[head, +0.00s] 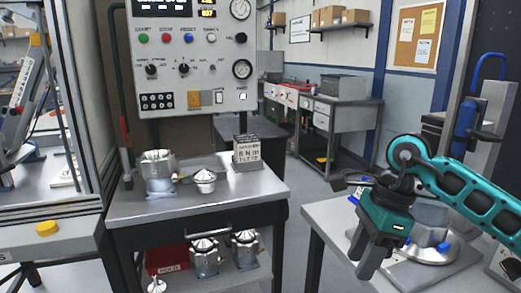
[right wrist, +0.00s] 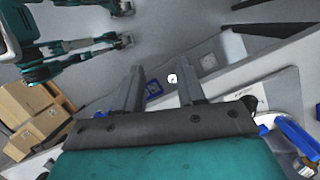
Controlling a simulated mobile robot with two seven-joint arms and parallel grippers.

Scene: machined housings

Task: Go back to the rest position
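My right gripper (head: 362,258) is teal with dark fingers and hangs over the front left edge of the right-hand table, pointing down. In the right wrist view its two fingers (right wrist: 160,88) stand apart with nothing between them. Teal and dark parts at the upper left of that view (right wrist: 75,55) look like my other arm, but I cannot make out how its fingers stand. My left gripper does not show in the head view.
The right-hand table (head: 325,215) carries a metal fixture (head: 430,243) close to my right gripper. A steel bench (head: 215,196) holds a large housing (head: 158,172), a small flanged part (head: 205,181) and a marked block (head: 247,151). Floor lies clear between the tables.

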